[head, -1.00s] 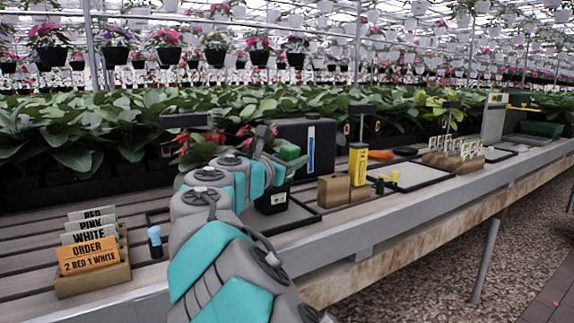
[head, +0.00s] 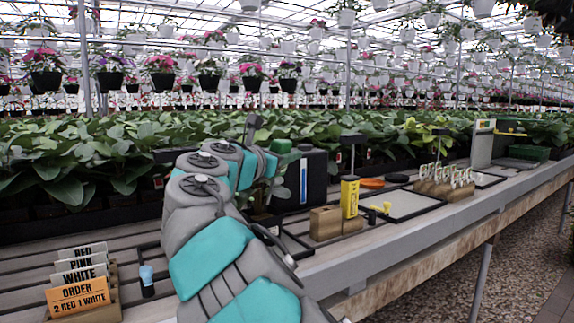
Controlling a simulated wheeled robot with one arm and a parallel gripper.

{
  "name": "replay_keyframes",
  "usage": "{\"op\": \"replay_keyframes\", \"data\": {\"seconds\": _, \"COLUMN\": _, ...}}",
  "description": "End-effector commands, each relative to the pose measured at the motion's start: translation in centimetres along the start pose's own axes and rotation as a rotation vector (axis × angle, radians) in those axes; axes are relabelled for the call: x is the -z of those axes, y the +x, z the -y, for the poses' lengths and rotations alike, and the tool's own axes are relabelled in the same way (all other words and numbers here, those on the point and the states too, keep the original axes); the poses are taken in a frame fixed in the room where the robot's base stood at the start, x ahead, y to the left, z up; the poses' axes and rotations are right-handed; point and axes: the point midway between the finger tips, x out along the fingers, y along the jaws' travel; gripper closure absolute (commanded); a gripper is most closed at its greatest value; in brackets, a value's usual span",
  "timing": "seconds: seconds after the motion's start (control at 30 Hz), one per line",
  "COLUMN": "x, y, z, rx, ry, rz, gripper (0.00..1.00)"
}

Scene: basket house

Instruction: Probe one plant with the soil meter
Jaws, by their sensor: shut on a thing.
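My gripper (head: 270,150) is at the far end of my arm, above the bench, and mostly hidden behind my own arm links. It is shut on a small green object (head: 282,146), seen just left of the top of a black tank (head: 312,177). I cannot tell for sure whether this object is the soil meter. Green leaves of a plant (head: 289,186) show below it, in front of the tank; its pot is mostly hidden by my arm. A yellow upright block with dark lettering (head: 350,198) stands by a wooden block (head: 325,222).
An order card holder (head: 112,305) and a small blue-topped bottle (head: 147,281) stand at the left. A black-edged tray (head: 410,204) and a wooden tag rack (head: 443,190) lie to the right. Dense potted plants (head: 80,160) line the back.

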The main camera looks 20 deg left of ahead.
Motion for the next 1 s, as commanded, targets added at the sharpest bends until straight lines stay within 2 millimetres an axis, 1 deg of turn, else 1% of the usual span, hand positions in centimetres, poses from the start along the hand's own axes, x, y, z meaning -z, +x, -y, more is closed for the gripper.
{"op": "replay_keyframes", "data": {"seconds": 0.1, "x": -0.7, "y": 0.0, "z": -0.2, "rx": -0.001, "ry": 0.001, "rz": 0.000, "gripper": 1.00}}
{"op": "replay_keyframes", "data": {"seconds": 0.53, "x": -1.0, "y": 0.0, "z": -0.2, "rx": 0.000, "ry": 0.001, "rz": 0.000, "gripper": 1.00}}
{"op": "replay_keyframes", "data": {"seconds": 1.0, "x": -4.2, "y": 0.1, "z": -0.2, "rx": 0.002, "ry": 0.002, "rz": 0.000, "gripper": 1.00}}
